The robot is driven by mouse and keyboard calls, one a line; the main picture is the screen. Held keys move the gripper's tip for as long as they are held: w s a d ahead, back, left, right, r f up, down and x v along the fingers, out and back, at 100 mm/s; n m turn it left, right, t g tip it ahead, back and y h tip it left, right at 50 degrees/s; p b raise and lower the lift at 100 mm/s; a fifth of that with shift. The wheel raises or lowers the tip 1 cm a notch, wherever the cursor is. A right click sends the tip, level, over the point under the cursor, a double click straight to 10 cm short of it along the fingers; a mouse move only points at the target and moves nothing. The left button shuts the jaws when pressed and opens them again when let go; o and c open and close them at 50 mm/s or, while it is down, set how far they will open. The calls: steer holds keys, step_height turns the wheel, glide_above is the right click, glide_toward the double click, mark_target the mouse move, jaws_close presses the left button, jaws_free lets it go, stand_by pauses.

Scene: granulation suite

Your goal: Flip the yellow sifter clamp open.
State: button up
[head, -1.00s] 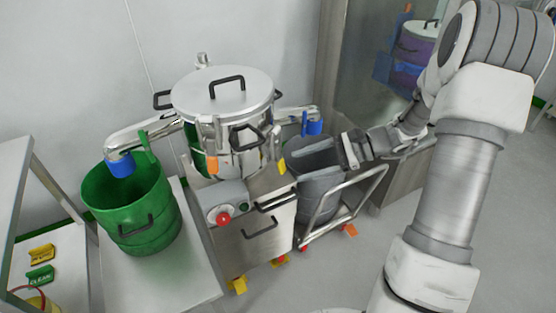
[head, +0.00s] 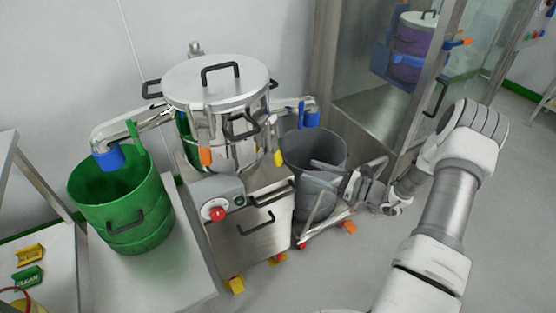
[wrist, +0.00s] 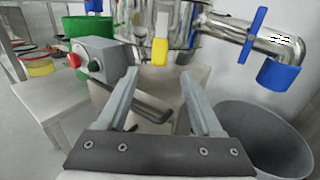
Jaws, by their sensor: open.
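The yellow sifter clamp (head: 278,156) hangs low on the right front of the round steel sifter (head: 232,153). In the wrist view the yellow clamp (wrist: 160,50) points straight down, just above and beyond the fingertips. My gripper (head: 312,170) is open and empty in front of the grey bin, to the right of the clamp and apart from it. In the wrist view the spread fingers of my gripper (wrist: 159,76) frame the space below the clamp. An orange clamp (head: 206,156) hangs at the sifter's left front.
A control box with a red button (head: 217,214) sits below the sifter on a steel cabinet (head: 265,225) with black handles. A grey bin (head: 300,150) stands on a cart at right. A green bin (head: 110,200) stands at left. Blue-capped spouts (head: 312,118) stick out on both sides.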

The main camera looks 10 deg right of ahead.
mark_target(281, 159)
steer(key=b+x, duration=0.2)
steer(key=x, duration=1)
steer(key=shift+w+a, duration=0.15)
jaws_close()
stand_by(0.9)
